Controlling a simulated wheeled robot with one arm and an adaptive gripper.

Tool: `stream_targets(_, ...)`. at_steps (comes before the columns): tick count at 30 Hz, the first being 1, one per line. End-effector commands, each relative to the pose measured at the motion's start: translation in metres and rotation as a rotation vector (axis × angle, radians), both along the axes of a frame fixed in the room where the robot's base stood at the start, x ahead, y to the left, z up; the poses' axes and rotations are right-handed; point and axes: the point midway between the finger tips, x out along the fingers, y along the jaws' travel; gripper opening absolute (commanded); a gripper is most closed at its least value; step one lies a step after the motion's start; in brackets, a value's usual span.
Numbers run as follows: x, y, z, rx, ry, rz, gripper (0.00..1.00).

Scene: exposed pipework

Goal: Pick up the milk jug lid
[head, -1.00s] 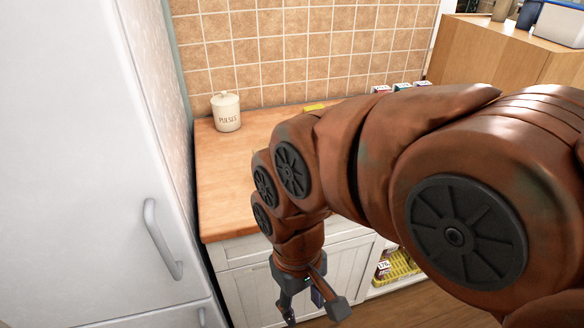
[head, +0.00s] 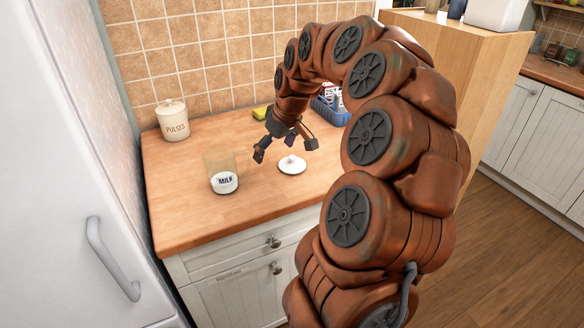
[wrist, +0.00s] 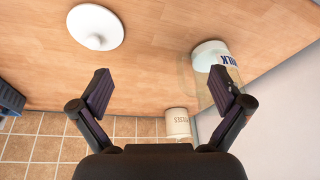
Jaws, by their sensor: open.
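The milk jug lid (head: 292,165) is a white round disc with a small knob, lying on the wooden counter. It also shows in the wrist view (wrist: 96,27) at the upper left, outside the fingers. The clear milk jug (head: 222,170), with a white base part marked MILK, stands to its left and shows in the wrist view (wrist: 211,72). My gripper (head: 285,150) is open and empty above the counter, between jug and lid in the head view and close to the lid.
A PULSES canister (head: 173,120) stands at the back left. A yellow item (head: 260,113) and a blue basket (head: 332,108) are at the back near the tiled wall. A white fridge (head: 70,200) borders the counter's left. The counter's front left is clear.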

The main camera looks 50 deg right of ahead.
Motion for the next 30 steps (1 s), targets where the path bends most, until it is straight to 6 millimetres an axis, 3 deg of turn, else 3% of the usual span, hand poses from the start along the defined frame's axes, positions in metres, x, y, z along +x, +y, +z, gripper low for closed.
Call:
stream_targets(1,0.000,-0.026,-0.006,-0.007,-0.013,-0.028,1.00)
stream_targets(3,-0.002,-0.052,-0.010,-0.019,-0.028,-0.051,1.00)
stream_targets(6,-0.005,-0.079,-0.014,-0.034,-0.038,-0.076,1.00)
stream_targets(9,-0.007,-0.092,-0.018,-0.039,-0.044,-0.089,1.00)
stream_targets(23,0.006,-0.093,-0.048,-0.040,-0.042,-0.088,1.00)
stream_targets(30,0.019,-0.092,-0.076,-0.039,-0.042,-0.088,1.00)
